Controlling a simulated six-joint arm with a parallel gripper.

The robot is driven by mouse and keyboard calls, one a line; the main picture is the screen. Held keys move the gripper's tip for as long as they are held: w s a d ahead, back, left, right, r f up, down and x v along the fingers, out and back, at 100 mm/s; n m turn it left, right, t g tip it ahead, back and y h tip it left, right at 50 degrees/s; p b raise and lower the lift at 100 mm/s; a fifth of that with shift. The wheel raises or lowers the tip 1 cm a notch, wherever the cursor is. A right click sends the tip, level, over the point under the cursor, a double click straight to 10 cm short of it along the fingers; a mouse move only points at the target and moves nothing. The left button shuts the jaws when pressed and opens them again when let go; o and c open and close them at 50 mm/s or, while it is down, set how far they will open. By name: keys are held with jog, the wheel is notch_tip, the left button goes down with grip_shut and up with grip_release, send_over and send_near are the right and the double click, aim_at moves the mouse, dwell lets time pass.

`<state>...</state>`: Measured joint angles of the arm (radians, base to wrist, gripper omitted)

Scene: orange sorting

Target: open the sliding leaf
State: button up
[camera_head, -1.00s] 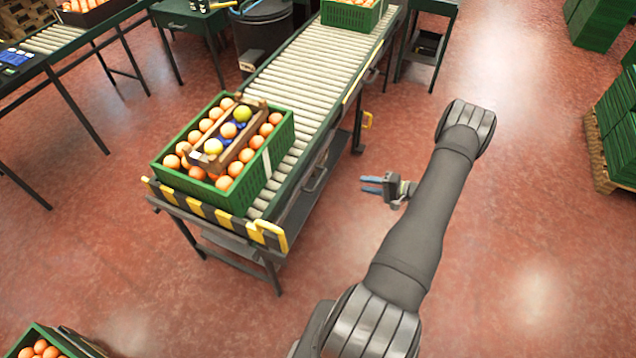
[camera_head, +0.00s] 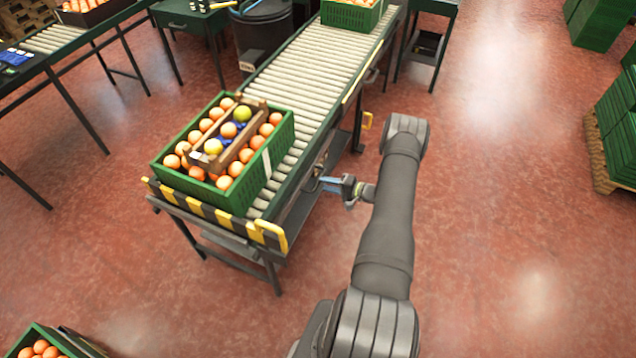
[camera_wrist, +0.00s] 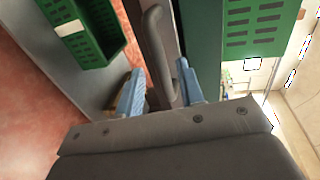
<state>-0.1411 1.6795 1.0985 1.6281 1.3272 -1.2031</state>
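In the head view, my gripper (camera_head: 328,184) is at the right side of the roller conveyor, its blue fingers pointing left at the side below the rollers. In the wrist view, the two blue fingers of my gripper (camera_wrist: 160,72) are apart. A grey bar handle (camera_wrist: 154,45) runs between and just beyond them, mounted on a dark brownish strip (camera_wrist: 139,28), which seems to be the edge of the sliding leaf. Its lower end is close to the right finger; contact cannot be told. In the head view the handle is hard to make out behind the fingers.
A green crate of oranges (camera_head: 240,198) with a wooden tray (camera_head: 255,103) on top stands on the conveyor (camera_head: 318,65). The wrist view shows a green crate (camera_wrist: 112,30) on a grey surface (camera_wrist: 60,75). Open red floor (camera_head: 500,200) lies right of my arm.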

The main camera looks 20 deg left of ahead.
aim_at(318, 181)
jog(key=shift+x, duration=2.25)
jog(key=shift+c, duration=0.2)
grip_shut()
